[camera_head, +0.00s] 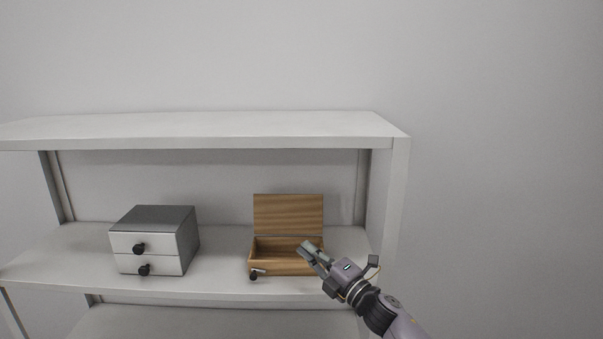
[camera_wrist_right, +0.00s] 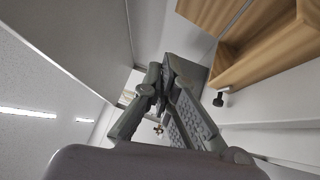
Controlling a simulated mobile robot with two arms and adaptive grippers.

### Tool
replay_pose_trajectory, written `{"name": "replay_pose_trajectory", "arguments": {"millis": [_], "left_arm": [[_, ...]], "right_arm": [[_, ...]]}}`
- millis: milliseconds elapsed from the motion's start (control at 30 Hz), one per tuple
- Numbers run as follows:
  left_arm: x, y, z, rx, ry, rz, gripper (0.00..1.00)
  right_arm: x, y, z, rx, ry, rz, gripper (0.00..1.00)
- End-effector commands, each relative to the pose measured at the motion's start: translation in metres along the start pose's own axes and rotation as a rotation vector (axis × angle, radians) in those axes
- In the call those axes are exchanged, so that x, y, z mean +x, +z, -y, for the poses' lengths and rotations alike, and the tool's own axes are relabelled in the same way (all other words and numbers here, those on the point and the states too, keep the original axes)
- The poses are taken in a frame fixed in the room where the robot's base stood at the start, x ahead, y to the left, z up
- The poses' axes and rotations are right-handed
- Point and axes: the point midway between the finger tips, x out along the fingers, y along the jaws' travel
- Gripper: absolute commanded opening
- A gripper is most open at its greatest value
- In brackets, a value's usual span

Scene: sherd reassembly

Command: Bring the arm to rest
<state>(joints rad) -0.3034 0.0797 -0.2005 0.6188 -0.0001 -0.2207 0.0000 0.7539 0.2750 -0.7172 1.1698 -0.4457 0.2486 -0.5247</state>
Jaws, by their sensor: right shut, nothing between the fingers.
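My right gripper (camera_head: 307,247) comes in from the lower right in the head view. It is shut and empty, and its tips show in front of the right part of an open wooden box (camera_head: 288,214). The shut fingers also show in the right wrist view (camera_wrist_right: 166,88), with the wooden box (camera_wrist_right: 280,45) at the upper right. I cannot tell whether the fingertips touch the box. My left gripper is not in view.
The box stands on the middle board of a white shelf (camera_head: 225,290), lid up, with a dark knob (camera_head: 254,275) at its front. A grey two-drawer cabinet (camera_head: 150,240) with dark knobs stands to the left. Free board lies between them. Right of the shelf is bare wall.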

Motion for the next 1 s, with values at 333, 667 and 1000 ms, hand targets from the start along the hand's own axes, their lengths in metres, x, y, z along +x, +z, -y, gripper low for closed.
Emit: {"name": "replay_pose_trajectory", "arguments": {"millis": [333, 667, 1000], "left_arm": [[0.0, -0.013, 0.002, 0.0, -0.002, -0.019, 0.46], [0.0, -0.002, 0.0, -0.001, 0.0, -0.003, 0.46], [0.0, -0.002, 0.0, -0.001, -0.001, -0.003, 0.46]], "right_arm": [[-0.042, -0.01, 0.043, 0.295, -0.067, 0.215, 0.0], [-0.18, -0.036, 0.123, 0.856, -0.267, 0.671, 0.0], [-0.38, -0.11, 0.162, 1.343, -0.553, 1.201, 0.0]]}}
